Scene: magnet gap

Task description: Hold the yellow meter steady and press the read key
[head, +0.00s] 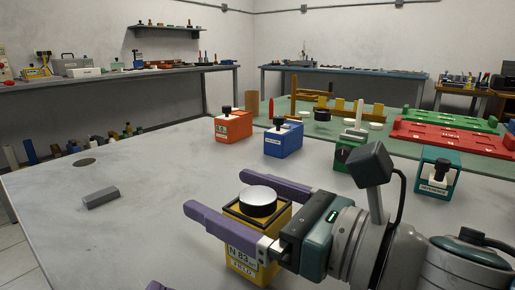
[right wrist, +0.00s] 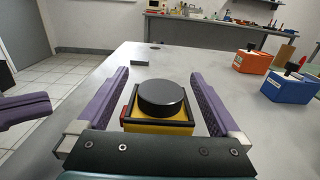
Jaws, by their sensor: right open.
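The yellow meter (head: 240,264) stands on the grey table at the front middle, with a label reading N 83 and FIELD on its front. A round dark key (head: 258,202) with a shiny top sits on its black-rimmed upper face; it also shows in the right wrist view (right wrist: 162,98). My right gripper (head: 245,192) is open, with one purple finger on each side of the meter. In the right wrist view gaps show between fingers and meter. A purple finger of my left gripper (right wrist: 25,112) shows at the left of that view; its jaw opening is unclear.
A grey block (head: 100,198) lies at the left of the table. An orange box (head: 234,127), a blue box (head: 283,141), a green box (head: 343,157) and a teal box (head: 438,180) stand behind the meter. The table left of the meter is mostly clear.

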